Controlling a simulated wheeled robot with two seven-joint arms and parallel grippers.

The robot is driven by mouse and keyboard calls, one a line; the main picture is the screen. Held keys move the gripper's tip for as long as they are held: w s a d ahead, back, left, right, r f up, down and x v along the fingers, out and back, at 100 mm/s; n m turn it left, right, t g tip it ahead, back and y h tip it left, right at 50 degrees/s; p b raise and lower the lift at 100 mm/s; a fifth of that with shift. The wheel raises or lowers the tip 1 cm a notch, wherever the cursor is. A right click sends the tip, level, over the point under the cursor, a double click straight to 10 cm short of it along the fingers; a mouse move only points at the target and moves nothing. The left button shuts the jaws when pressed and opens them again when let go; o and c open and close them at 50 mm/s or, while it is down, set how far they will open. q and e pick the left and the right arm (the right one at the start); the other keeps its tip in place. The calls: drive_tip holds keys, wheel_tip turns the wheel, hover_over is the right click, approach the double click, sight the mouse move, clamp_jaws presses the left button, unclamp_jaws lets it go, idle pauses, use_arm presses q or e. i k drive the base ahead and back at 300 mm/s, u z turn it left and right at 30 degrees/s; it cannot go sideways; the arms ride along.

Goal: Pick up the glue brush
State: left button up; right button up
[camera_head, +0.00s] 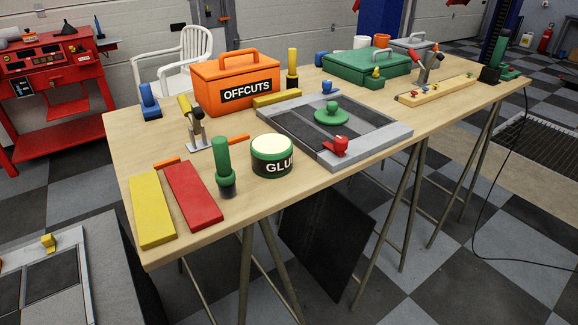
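A brush-like tool with a thick green handle and a dark lower end (225,168) stands upright near the front edge of the table. I take it to be the glue brush. It stands just left of the round green pot labelled "GLU…" (272,168), which has a pale top; a small gap seems to lie between them. The wooden table (250,205) bears both. Neither of my grippers shows in the head view.
Yellow (151,209) and red (193,193) bars lie left of the brush. A clamp (193,125) stands behind it. A grey framed panel (375,143) lies right of the pot; an orange OFFCUTS box (235,85) is behind. Bare tabletop lies in front of the brush.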

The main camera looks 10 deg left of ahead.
sight(225, 175)
drive_tip(key=z, duration=1.7)
drive_tip(key=i, duration=3.5)
drive_tip(key=u, duration=5.5)
